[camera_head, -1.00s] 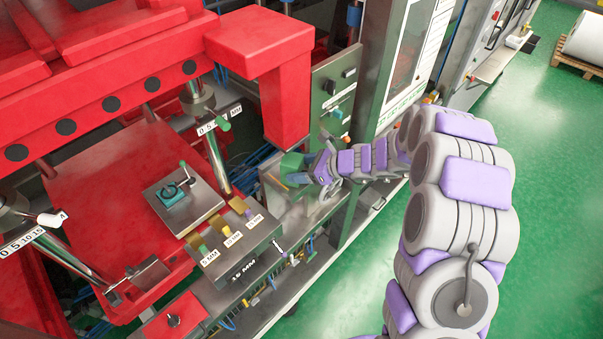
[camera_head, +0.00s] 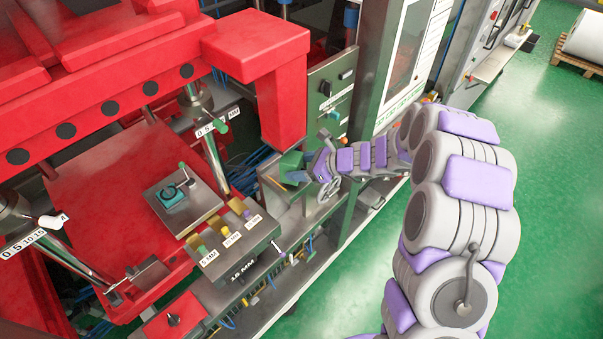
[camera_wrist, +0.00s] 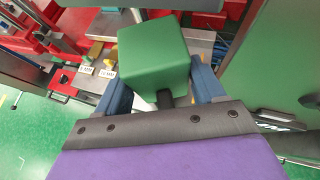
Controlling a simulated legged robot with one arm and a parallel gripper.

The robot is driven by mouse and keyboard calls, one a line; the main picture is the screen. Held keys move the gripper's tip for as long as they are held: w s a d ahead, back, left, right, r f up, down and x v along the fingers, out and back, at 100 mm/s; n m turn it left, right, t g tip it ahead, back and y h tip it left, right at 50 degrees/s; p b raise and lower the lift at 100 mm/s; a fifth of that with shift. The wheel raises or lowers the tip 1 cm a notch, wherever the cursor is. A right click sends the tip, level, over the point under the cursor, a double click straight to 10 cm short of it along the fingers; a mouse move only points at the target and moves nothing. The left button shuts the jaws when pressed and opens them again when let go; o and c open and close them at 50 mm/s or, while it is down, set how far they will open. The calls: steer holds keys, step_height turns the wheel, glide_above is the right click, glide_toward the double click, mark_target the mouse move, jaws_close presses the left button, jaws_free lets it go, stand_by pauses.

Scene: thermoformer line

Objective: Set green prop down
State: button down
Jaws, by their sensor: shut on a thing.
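The green prop (camera_wrist: 153,55) is a green block held between the blue fingers of my gripper (camera_wrist: 165,92) in the wrist view. In the head view the green prop (camera_head: 291,161) shows at the tip of my gripper (camera_head: 299,176), over the grey metal bench (camera_head: 268,190). My gripper is shut on it. The prop appears to be above or close to the bench surface; I cannot tell whether it touches. Its underside is hidden.
A control cabinet (camera_head: 330,95) rises at the back right. Green floor (camera_head: 555,190) is open on the right.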

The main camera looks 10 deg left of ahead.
steer(key=shift+a, duration=0.2)
steer(key=shift+s, duration=0.15)
steer(key=shift+s+d, duration=0.15)
steer(key=shift+d, duration=0.8)
steer(key=shift+s+d, duration=0.15)
steer(key=shift+d, duration=0.8)
steer(key=shift+s+d, duration=0.2)
steer(key=shift+d, duration=0.1)
steer(key=shift+s+d, duration=0.1)
steer(key=shift+d, duration=0.05)
steer(key=shift+s+d+p, duration=0.1)
steer(key=shift+d+p, duration=0.1)
steer(key=shift+p, duration=0.1)
steer(key=s+d+p, duration=0.1)
steer(key=d, duration=0.5)
steer(key=shift+s+d, duration=0.2)
steer(key=shift+s, duration=0.15)
steer(key=shift+a, duration=0.1)
